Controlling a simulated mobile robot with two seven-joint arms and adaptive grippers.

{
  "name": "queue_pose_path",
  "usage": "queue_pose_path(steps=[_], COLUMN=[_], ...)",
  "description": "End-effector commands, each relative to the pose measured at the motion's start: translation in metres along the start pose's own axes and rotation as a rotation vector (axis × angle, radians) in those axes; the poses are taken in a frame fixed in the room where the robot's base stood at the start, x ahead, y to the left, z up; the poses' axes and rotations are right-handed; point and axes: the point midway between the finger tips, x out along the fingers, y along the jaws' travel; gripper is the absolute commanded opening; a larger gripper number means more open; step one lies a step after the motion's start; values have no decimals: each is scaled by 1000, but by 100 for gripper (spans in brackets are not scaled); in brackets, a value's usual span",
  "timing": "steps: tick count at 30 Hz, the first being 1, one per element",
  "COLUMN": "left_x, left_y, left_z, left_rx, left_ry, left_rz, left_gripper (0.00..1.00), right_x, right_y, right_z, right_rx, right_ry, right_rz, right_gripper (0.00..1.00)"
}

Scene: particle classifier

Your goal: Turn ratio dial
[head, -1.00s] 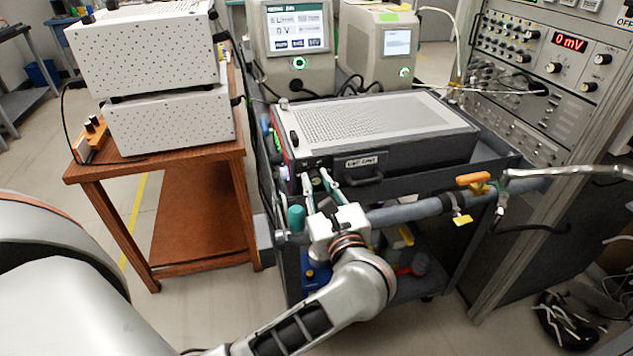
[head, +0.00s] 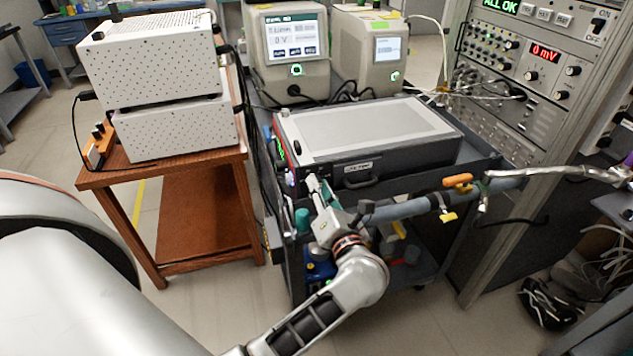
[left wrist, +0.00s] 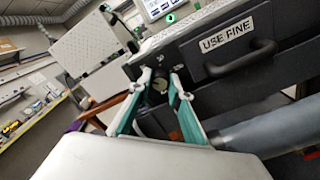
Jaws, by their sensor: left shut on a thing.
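A small round dial (left wrist: 160,84) shows at the left of that front, between the fingertips. My left gripper (head: 316,186) reaches up to the lower left corner of the box front. In the left wrist view my left gripper (left wrist: 160,78) has its teal-padded fingers closed on the dial. In the head view the fingers hide the dial. My right gripper is not in view.
A grey pipe with an orange-handled valve (head: 458,181) crosses in front of the cart, right of my gripper. A box handle (head: 360,181) sits right of the fingers. A wooden table (head: 160,175) with two white boxes stands left. An instrument rack (head: 520,95) stands right.

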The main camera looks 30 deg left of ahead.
Motion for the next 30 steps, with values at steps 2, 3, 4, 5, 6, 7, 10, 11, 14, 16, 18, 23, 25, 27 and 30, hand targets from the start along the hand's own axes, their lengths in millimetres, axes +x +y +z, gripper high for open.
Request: queue_pose_path(steps=[2, 3, 4, 5, 6, 7, 10, 11, 14, 16, 18, 23, 25, 27, 30], left_x=[0, 0, 0, 0, 0, 0, 0, 0, 0, 0, 0, 0, 0, 0, 0], left_y=[2, 2, 2, 2, 2, 2, 1, 1, 0, 0, 0, 0, 0, 0, 0], left_z=[3, 3, 2, 2, 2, 2, 2, 1, 1, 0, 0, 0, 0, 0, 0], left_rx=[45, 67, 82, 95, 112, 124, 152, 158, 174, 181, 184, 185, 185, 185, 184], left_ry=[-1, -1, -1, -2, -2, -3, -2, -2, -2, -2, -2, -2, -2, -2, -3], left_rz=[1, 1, 1, 1, 1, 1, 0, 0, 0, 0, 0, 0, 0, 0, 0], left_gripper=[0, 0, 0, 0, 0, 0, 0, 0, 0, 0, 0, 0, 0, 0, 26], right_x=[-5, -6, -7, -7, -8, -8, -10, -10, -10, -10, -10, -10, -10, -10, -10], right_y=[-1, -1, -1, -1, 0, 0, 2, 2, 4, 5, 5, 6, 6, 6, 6], right_z=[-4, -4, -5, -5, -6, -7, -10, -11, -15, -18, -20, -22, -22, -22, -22], right_rx=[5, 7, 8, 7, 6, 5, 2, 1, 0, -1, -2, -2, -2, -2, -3], right_ry=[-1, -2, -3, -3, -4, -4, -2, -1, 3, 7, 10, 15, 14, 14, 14], right_rz=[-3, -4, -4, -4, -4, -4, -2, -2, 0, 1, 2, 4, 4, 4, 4], right_gripper=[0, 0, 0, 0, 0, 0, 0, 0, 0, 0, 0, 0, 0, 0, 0])
